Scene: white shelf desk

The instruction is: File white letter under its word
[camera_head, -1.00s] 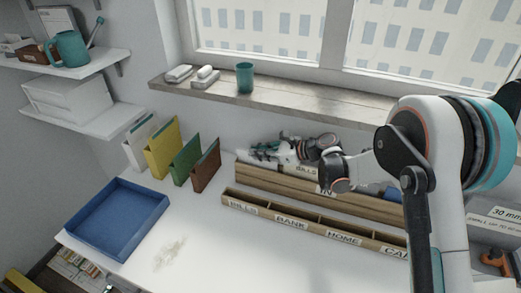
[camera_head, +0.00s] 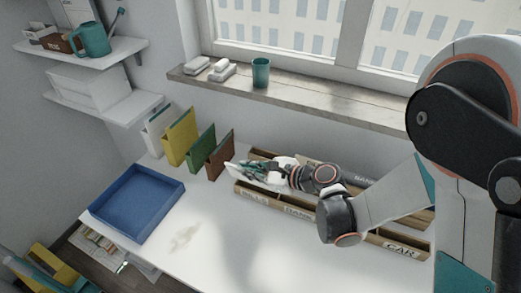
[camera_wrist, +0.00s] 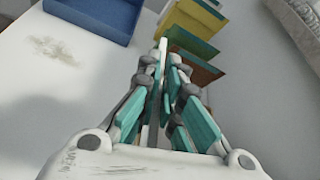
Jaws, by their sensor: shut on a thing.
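My gripper (camera_head: 258,170) is shut on a thin white letter (camera_head: 234,169), seen nearly edge-on. The wrist view shows the letter's pale edge (camera_wrist: 162,55) between my fingers (camera_wrist: 165,85); any word on it cannot be read. The gripper is over the left end of the wooden sorter, above the front row's BILLS label (camera_head: 255,197). The BANK label (camera_head: 299,212) is right of it and the CAR label (camera_head: 402,250) is at the right end. My arm hides the HOME label. A back wooden rack (camera_head: 262,153) stands behind, partly covered by my arm.
White, yellow, green and brown upright folders (camera_head: 180,138) stand just left of the sorter. A blue tray (camera_head: 125,229) lies at the desk's left. A windowsill (camera_head: 300,92) with a teal cup (camera_head: 261,72) runs behind. The desk front is clear apart from a stain (camera_head: 184,238).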

